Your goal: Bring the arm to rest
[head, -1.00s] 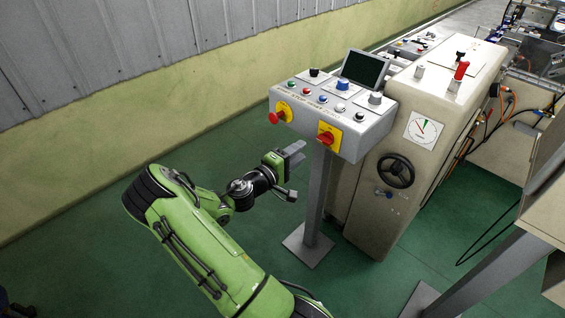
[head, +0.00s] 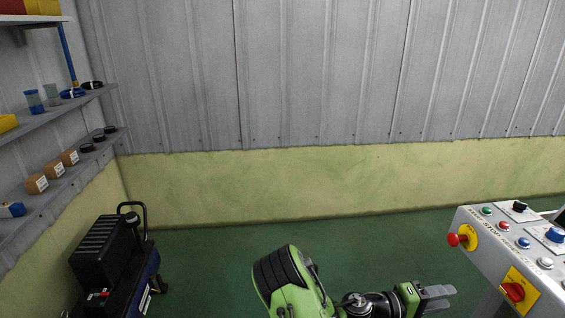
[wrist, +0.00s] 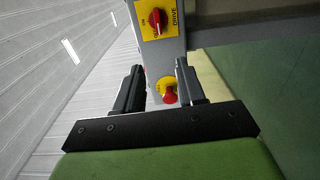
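My green arm (head: 290,285) shows at the bottom of the head view, bent, with its end pointing right. My gripper (head: 447,296) is at the lower right, just left of the grey control panel (head: 490,250). In the wrist view the two dark fingers of my gripper (wrist: 159,80) stand apart with nothing held between them. The panel's yellow plates show beyond and between the fingers, with a red rotary switch (wrist: 155,19) above and a red knob (wrist: 169,95) below. I cannot tell the exact gap between fingertips and panel.
Shelves (head: 60,110) with cups and small boxes hang at the left. A black and blue machine (head: 105,260) stands on the floor below them. A grey and yellow wall (head: 300,185) runs across the back. Green floor (head: 210,265) is clear in the middle.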

